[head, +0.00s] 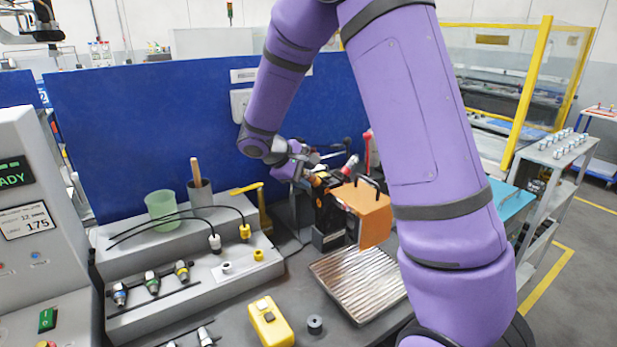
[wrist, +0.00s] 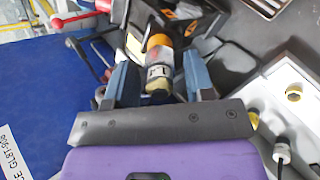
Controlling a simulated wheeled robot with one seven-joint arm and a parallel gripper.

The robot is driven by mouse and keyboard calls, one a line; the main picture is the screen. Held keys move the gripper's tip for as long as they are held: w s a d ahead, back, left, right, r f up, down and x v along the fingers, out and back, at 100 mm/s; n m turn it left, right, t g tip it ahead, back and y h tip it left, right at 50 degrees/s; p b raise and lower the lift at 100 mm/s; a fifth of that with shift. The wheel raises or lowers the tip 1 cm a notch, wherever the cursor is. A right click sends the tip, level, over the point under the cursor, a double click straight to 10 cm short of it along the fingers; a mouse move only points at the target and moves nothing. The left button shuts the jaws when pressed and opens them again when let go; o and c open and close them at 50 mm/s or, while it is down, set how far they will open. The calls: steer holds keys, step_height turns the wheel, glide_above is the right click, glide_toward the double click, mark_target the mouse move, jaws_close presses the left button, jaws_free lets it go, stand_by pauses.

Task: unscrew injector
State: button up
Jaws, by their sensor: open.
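An injector (wrist: 160,47) with an orange-yellow collar and a pale body shows in the wrist view. It lies between the two blue-grey fingers of my gripper (wrist: 159,72), which are open with a visible gap on each side. In the head view my gripper (head: 300,170) is at the dark clamping fixture (head: 328,212) with the orange guard (head: 364,212), in front of the blue panel. The injector's lower end and its seat are not clear in either view.
A ribbed metal tray (head: 358,282), a yellow device (head: 270,322) and a small dark ring (head: 315,324) lie on the bench. Red-handled levers (wrist: 75,20) are near my gripper.

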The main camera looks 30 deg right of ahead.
stand_by(0.5)
steer(key=m, duration=0.8)
steer(key=shift+m, duration=0.4)
steer(key=m, duration=0.3)
steer(key=shift+m, duration=0.3)
steer(key=shift+m, duration=0.4)
steer(key=m, duration=0.4)
steer(key=shift+m, duration=0.4)
steer(key=m, duration=0.4)
steer(key=shift+m, duration=1)
